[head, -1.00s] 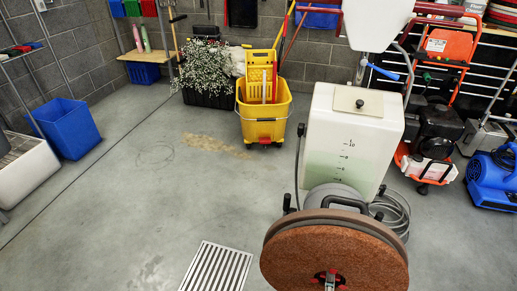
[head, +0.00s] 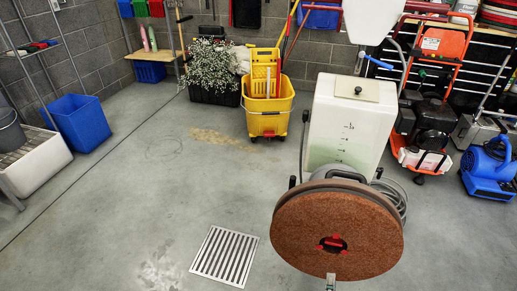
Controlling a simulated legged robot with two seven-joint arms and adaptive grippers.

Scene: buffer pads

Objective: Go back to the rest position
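A round rust-brown buffer pad (head: 300,232) faces me on the tilted head of a floor machine. A red and black centre piece (head: 333,244) sits in the middle of the pad. The machine's off-white tank (head: 346,125) stands upright behind it. Only a small grey tip of my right gripper (head: 331,283) shows at the bottom edge, just below the pad's lower rim in the picture. It looks apart from the centre piece. Whether its fingers are open or shut cannot be seen. My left gripper is out of view.
A floor drain grate (head: 225,257) lies left of the pad. A yellow mop bucket (head: 267,112) and a potted plant (head: 213,70) stand at the back. A blue bin (head: 80,124) is at left, a blue blower (head: 488,167) at right. The floor at centre left is clear.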

